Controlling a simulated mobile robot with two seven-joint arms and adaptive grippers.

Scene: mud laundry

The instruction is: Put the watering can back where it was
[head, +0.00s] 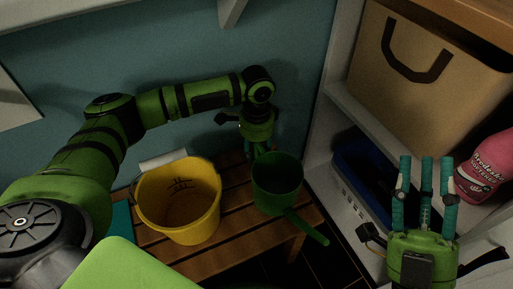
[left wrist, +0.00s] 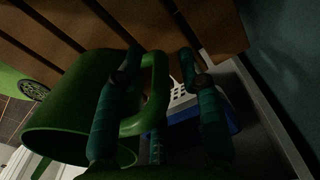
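The green watering can (head: 277,190) is upright at the right end of the slatted wooden bench (head: 215,262), its long spout (head: 308,228) pointing to the lower right. My left gripper (head: 260,152) is at its far side, by the handle. In the left wrist view the can's body (left wrist: 75,105) is at left, and its looped handle (left wrist: 160,90) lies between my left gripper's spread fingers (left wrist: 162,68), with a gap on the right. The grip looks open; finger contact is unclear. My right gripper (head: 426,175) is raised, open and empty, before the shelf.
A yellow bucket (head: 180,205) stands on the bench left of the can. A white shelf unit (head: 330,125) at right holds a tan bag (head: 425,85), a blue crate (head: 362,175) and a pink bottle (head: 485,170). The blue-green wall is close behind my left arm.

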